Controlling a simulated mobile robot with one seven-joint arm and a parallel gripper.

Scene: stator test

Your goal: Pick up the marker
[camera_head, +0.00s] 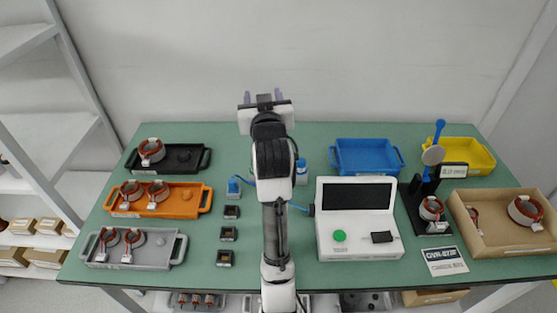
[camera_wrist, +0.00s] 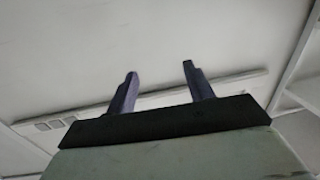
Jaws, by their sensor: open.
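I cannot make out a marker for certain in either view. A small blue and white upright item (camera_head: 302,172) stands just right of my arm, too small to identify. My gripper (camera_head: 263,95) is raised high above the back of the green table (camera_head: 300,136), in front of the white wall. In the wrist view its two purple fingers (camera_wrist: 160,70) stand apart with nothing between them. My arm covers a strip down the middle of the table.
Black (camera_head: 183,146), orange (camera_head: 180,212) and grey (camera_head: 163,261) trays with copper-wound rings lie left. A white tester (camera_head: 330,245) with a dark screen stands right of centre. A blue tray (camera_head: 350,150), yellow tray (camera_head: 485,163), black stand (camera_head: 412,205) and cardboard box (camera_head: 478,241) lie right.

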